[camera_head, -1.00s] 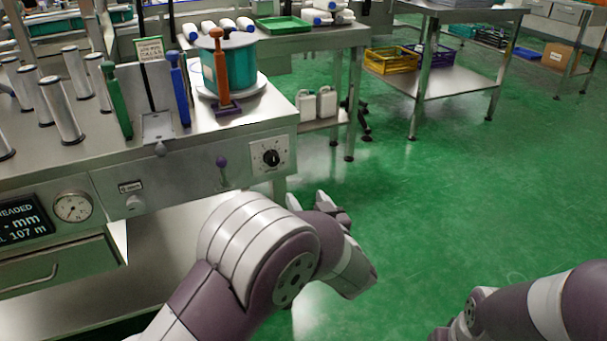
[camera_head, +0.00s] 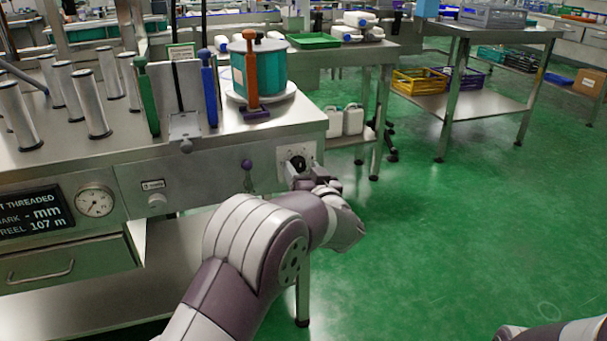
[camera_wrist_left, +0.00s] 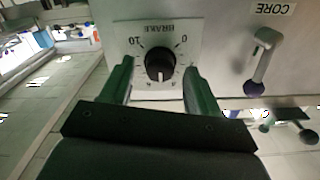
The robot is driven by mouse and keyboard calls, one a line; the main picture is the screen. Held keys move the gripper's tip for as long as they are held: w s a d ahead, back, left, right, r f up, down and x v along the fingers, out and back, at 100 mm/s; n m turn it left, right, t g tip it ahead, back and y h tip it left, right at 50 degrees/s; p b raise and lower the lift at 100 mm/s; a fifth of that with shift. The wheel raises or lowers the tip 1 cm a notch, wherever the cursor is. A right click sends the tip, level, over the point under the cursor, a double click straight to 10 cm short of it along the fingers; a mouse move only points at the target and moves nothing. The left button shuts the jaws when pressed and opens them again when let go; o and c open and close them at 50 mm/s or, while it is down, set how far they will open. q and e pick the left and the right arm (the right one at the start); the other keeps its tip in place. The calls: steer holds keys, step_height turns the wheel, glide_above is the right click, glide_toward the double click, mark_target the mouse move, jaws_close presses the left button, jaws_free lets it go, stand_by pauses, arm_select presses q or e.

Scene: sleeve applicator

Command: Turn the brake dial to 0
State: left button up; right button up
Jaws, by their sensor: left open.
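The brake dial is a black round knob (camera_head: 298,162) on a white scale plate, on the front panel at the bench's right end. In the left wrist view, the knob (camera_wrist_left: 159,65) sits on its plate under the upside-down word BRAKE, with 10 on the left and 0 on the right. A pale mark shows at the knob's lower edge; I cannot read the exact setting. My left gripper (camera_head: 310,181) is just in front of the dial. In the left wrist view its open fingers (camera_wrist_left: 160,82) are on either side of the knob, apart from it. My right gripper is out of view.
A purple-knobbed lever (camera_head: 247,166) is left of the dial; in the left wrist view it (camera_wrist_left: 258,80) sits near a CORE label. A teal reel (camera_head: 262,68) and an orange-handled lever (camera_head: 250,68) stand on the bench above. Green floor to the right is clear.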

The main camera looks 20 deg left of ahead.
arm_select(q)
steer(key=c, duration=1)
steer(key=shift+c, duration=0.2)
steer(key=shift+n, duration=0.3)
